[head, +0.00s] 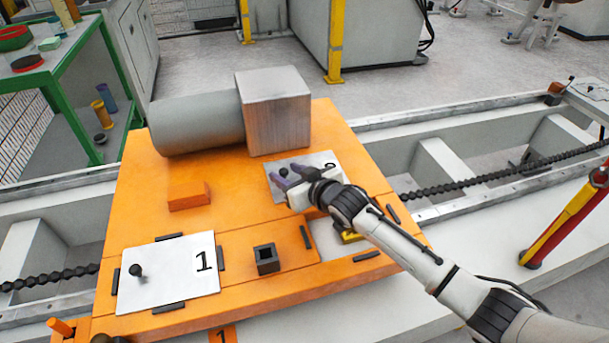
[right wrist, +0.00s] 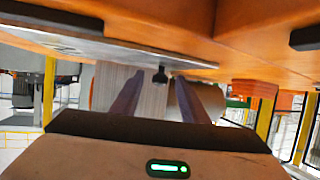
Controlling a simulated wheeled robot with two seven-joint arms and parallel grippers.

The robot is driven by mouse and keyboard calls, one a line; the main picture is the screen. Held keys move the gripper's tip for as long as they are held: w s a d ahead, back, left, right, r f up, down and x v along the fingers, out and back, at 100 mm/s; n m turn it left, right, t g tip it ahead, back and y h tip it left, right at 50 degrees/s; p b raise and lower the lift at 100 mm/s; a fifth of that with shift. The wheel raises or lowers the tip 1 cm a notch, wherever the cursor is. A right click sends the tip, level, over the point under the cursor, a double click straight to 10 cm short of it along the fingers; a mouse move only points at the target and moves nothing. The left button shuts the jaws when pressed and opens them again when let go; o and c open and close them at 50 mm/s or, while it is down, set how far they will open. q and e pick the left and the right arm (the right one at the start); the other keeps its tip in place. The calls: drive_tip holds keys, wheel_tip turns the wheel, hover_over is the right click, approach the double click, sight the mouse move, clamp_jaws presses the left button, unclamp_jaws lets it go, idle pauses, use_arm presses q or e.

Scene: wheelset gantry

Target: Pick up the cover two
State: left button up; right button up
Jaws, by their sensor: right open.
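The cover two is a pale plate (head: 321,160) with a small dark knob (head: 283,172); it lies on the orange table behind my right gripper, and its numeral is partly hidden by the arm. My right gripper (head: 283,179) is open, its two purple fingers reaching around or beside the knob; I cannot tell if they touch it. In the right wrist view the plate (right wrist: 95,47) appears edge-on at the top, and its knob (right wrist: 160,76) shows between the two open fingers (right wrist: 158,95). My left gripper is not in view.
The orange table (head: 150,205) carries a grey cylinder (head: 198,122) with a metal block (head: 273,112) behind the plate. A cover marked 1 (head: 170,280), a dark square socket (head: 266,259) and an orange block (head: 188,196) lie left of my arm. A green shelf (head: 55,60) stands far left.

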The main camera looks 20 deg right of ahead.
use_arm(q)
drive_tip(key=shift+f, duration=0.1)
use_arm(e)
clamp_jaws()
drive_tip(key=shift+r, duration=0.1)
drive_tip(key=shift+r, duration=0.1)
